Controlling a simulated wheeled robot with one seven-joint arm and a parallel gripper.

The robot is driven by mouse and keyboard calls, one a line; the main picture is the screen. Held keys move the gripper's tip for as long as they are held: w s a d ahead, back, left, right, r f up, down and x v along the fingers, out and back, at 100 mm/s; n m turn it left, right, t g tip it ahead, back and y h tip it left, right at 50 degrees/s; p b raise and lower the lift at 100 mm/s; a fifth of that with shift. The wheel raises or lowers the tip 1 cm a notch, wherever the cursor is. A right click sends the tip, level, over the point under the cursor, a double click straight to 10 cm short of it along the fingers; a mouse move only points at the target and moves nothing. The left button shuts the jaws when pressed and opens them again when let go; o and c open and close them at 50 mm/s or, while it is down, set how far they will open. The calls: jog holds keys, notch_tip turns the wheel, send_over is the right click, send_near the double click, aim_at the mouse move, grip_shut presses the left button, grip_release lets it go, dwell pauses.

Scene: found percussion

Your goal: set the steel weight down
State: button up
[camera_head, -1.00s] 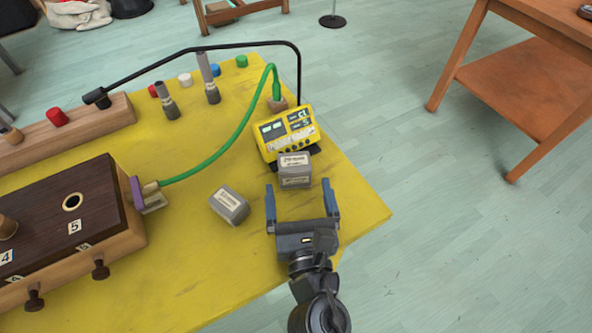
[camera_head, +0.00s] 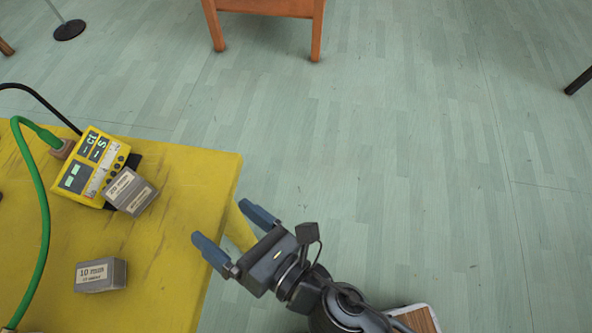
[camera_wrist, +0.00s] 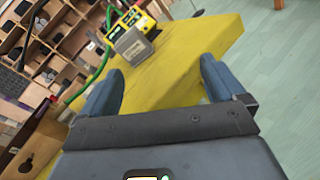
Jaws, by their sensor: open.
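Two grey metal-looking blocks with pale labels rest on the yellow tabletop; I cannot tell for sure which is the steel weight. One block (camera_head: 131,192) sits against the front of the yellow display device (camera_head: 90,165), and also shows in the wrist view (camera_wrist: 132,46). The other block (camera_head: 101,275) lies nearer, apart from it. My gripper (camera_head: 228,232) is open and empty, with its blue fingers at the table's right edge, apart from both blocks. In the wrist view, nothing is between the fingers (camera_wrist: 157,80).
Open floor (camera_head: 400,150) lies to the right. A wooden stand (camera_head: 265,8) is at the back.

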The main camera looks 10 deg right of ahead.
jog(key=s+d+r+m+t+h, duration=0.1)
jog(key=s+d+m+h, duration=0.25)
jog(key=d+m, duration=0.55)
jog(key=s+d+m+h, duration=0.2)
jog(key=s+d+m, duration=0.3)
jog(key=d+m, duration=0.35)
jog(key=s+d+r+m+h, duration=0.5)
jog(key=s+d+r+m, duration=0.4)
jog(key=m, duration=1.2)
jog(key=shift+s+d+h, duration=0.35)
jog(key=shift+s+d, duration=0.25)
jog(key=shift+s, duration=0.3)
jog(key=shift+r, duration=0.15)
